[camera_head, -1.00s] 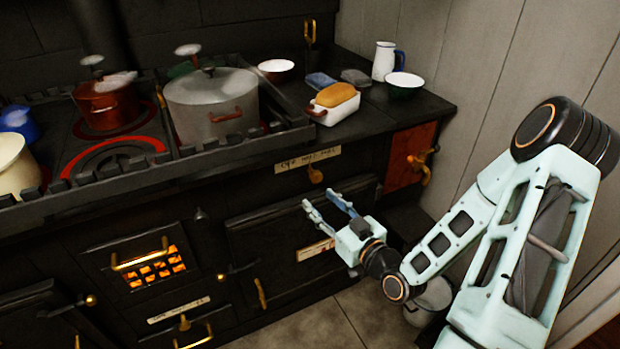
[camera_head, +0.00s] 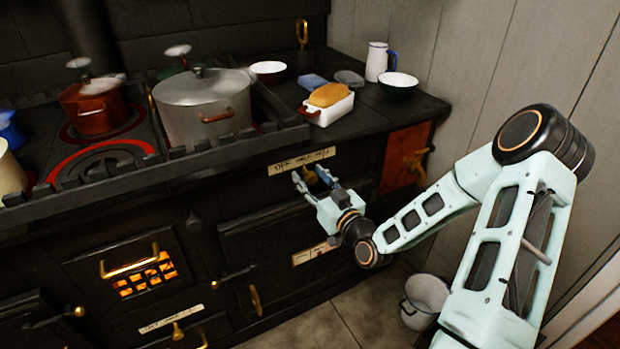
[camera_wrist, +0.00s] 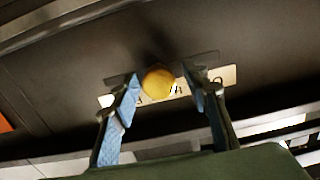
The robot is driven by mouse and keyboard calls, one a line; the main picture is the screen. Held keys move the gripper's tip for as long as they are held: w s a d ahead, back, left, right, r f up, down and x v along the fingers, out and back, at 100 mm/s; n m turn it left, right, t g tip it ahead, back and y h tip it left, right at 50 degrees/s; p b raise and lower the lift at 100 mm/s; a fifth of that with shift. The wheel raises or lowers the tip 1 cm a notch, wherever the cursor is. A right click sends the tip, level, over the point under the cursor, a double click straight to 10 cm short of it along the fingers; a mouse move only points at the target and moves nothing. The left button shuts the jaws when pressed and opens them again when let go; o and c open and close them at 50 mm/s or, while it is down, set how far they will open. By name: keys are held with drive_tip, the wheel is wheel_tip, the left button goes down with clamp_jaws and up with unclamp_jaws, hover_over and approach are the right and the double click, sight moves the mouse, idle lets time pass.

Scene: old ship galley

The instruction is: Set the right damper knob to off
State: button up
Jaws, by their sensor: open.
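The right damper knob (camera_head: 310,177) is a small brass knob on the black stove front, below a pale label plate (camera_head: 301,161) with off, half and full marks. In the wrist view the round yellow knob (camera_wrist: 158,84) shows between my fingers, partly covering the label (camera_wrist: 215,78). Which mark the knob points to, I cannot tell. My gripper (camera_head: 308,173) is open, with its two blue-padded fingers either side of the knob. I see no clear contact between the fingers and the knob.
Another brass knob (camera_head: 178,332) with a label sits low on the stove at left. A bucket (camera_head: 425,298) stands on the floor near my arm.

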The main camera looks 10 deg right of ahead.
drive_tip(key=shift+w, duration=0.2)
clamp_jaws()
drive_tip(key=shift+a, duration=0.15)
